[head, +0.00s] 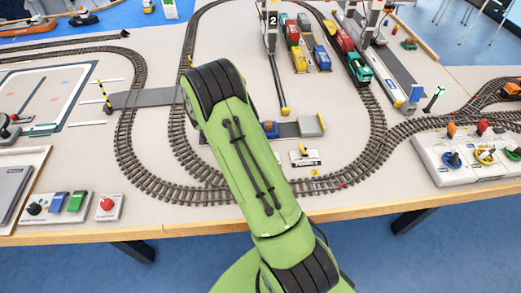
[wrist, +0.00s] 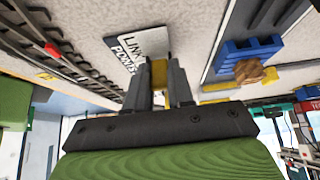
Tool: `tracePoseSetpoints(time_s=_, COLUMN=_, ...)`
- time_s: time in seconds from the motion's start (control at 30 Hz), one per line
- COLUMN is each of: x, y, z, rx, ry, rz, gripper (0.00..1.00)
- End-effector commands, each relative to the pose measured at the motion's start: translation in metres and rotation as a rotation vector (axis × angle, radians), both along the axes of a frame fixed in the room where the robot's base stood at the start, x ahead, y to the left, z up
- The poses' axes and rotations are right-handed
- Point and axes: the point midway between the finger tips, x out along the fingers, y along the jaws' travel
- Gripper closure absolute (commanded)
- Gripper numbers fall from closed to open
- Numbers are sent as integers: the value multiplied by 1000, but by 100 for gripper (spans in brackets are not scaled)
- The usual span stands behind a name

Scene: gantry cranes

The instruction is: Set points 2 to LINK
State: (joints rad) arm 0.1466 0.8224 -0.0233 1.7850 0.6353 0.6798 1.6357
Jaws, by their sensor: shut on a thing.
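In the wrist view, my gripper (wrist: 160,75) is shut on a yellow lever (wrist: 159,72). The fingers hide most of the lever, so I cannot tell which setting it stands at. The lever is beside a white and dark label plate (wrist: 137,45), on which LINK and POINTS can be read. In the head view, the plate (head: 304,158) lies on the table inside the track loop, with a small yellow tag (head: 314,172) below it. My green arm hides the gripper there.
Curved track (head: 350,165) with a small red marker (head: 341,185) runs close by. In the wrist view, a blue thing (wrist: 245,55) with a brown piece stands right of the gripper. A control panel (head: 470,155) with several levers is at the right table edge.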

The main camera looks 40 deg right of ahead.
Motion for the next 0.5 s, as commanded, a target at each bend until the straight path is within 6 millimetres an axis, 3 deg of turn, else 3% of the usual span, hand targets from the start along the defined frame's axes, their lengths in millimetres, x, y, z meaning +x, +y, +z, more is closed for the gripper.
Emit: tracePoseSetpoints(time_s=0.5, x=2, y=1, z=-1, rx=-39, ry=26, rz=2, gripper=100)
